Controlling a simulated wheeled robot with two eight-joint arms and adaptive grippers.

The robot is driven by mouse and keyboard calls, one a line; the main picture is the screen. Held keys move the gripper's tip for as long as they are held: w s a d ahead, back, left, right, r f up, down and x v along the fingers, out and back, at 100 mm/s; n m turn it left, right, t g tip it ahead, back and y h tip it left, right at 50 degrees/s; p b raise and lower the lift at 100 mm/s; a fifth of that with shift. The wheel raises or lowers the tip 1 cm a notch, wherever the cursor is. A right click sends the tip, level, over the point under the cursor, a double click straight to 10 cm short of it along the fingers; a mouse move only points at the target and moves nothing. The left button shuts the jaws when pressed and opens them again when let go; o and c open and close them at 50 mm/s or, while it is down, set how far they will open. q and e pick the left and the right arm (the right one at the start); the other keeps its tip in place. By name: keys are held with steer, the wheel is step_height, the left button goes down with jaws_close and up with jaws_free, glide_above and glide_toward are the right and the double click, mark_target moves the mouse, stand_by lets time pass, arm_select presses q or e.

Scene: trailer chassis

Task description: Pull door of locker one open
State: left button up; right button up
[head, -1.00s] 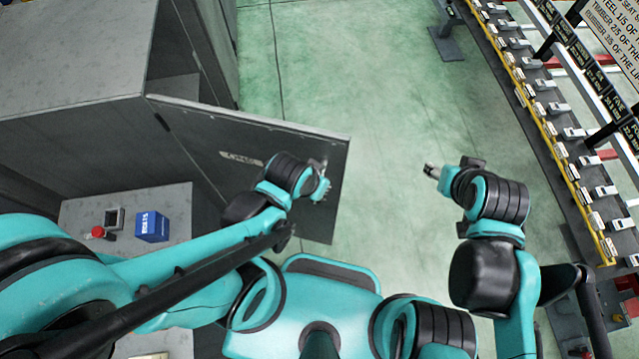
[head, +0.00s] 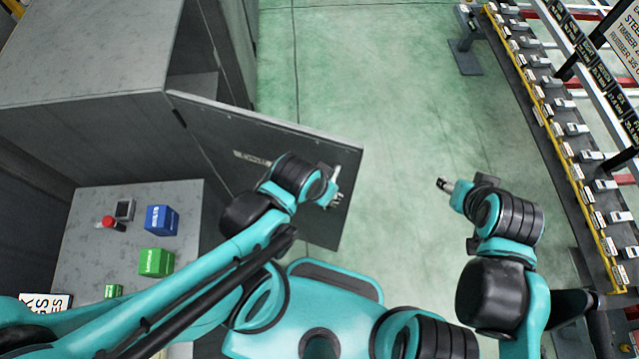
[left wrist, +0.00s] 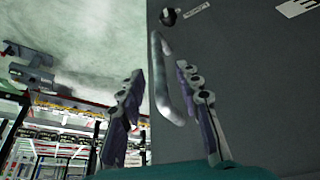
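The locker door (head: 300,150) is dark grey and stands swung out from the locker (head: 100,125), with the dark opening behind it. In the left wrist view the door (left wrist: 250,90) fills the right side, and its curved metal handle (left wrist: 160,70) is near the door's edge. My left gripper (head: 334,188) is at the door's outer edge. In the left wrist view its fingers (left wrist: 159,82) are apart, one on each side of the handle, with visible gaps. My right gripper (head: 444,184) is empty above the floor, away from the door; its finger gap is unclear.
A grey table (head: 85,235) at left holds a blue box (head: 161,220), a green box (head: 156,262) and a red button (head: 107,222). A long rack (head: 560,150) with small labelled parts runs along the right. The green floor between is clear.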

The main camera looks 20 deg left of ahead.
arm_select(q)
steer(key=v, duration=0.9)
steer(key=shift+d, duration=0.1)
stand_by(0.3)
